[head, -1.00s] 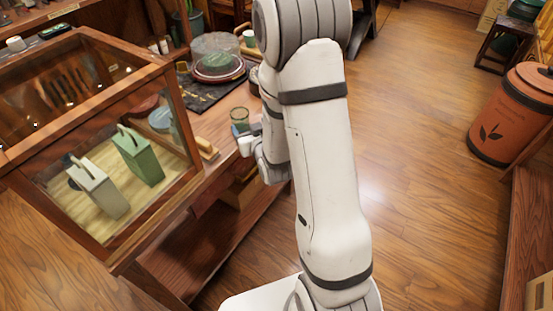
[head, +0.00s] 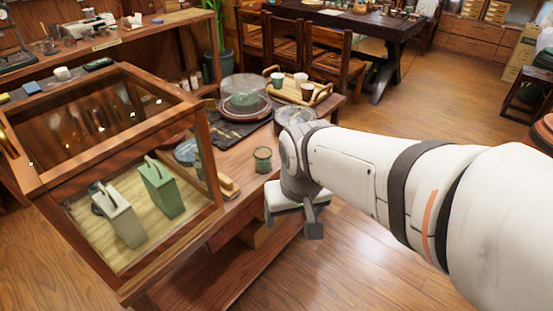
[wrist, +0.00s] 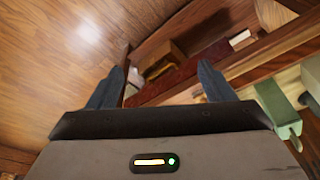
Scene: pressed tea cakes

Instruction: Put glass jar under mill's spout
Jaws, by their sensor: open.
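A small greenish glass jar (head: 262,160) stands upright on the wooden counter in the head view, right of the glass display case. My gripper (head: 313,229) is just right of and nearer than the jar, beyond the counter's edge, and does not touch it. In the wrist view my gripper (wrist: 160,86) shows two dark fingers spread apart with nothing between them. The jar cannot be made out in the wrist view. I cannot pick out the mill or its spout with certainty in either view.
Behind are a glass dome (head: 245,93) and a tray with cups (head: 301,92). Open floor lies to the right.

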